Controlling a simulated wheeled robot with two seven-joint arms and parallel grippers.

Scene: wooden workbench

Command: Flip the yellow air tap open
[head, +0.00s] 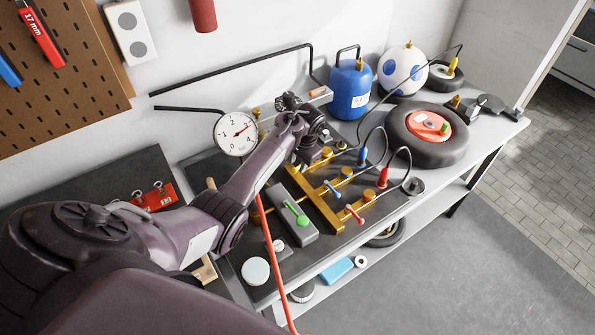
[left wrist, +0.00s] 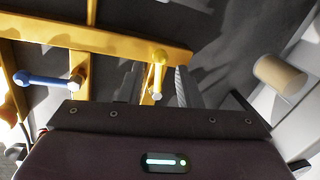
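The yellow air tap (left wrist: 158,71) shows in the left wrist view as a short yellow lever at the end of the brass manifold (left wrist: 120,43). In the head view I cannot make this lever out; my left arm and hand cover that part of the manifold (head: 323,200). My left gripper (left wrist: 157,88) is low over the manifold's far end, its fingers apart on either side of the yellow lever; contact cannot be told. In the head view the left gripper (head: 318,143) is mostly hidden by its own wrist. My right gripper is not in view.
A blue lever (head: 332,188) and a red lever (head: 355,214) sit nearer along the manifold. A green lever (head: 295,213) is on a grey block. A gauge (head: 235,133), a blue tank (head: 351,90) and a wheel (head: 426,133) stand around. Hoses arch on the right.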

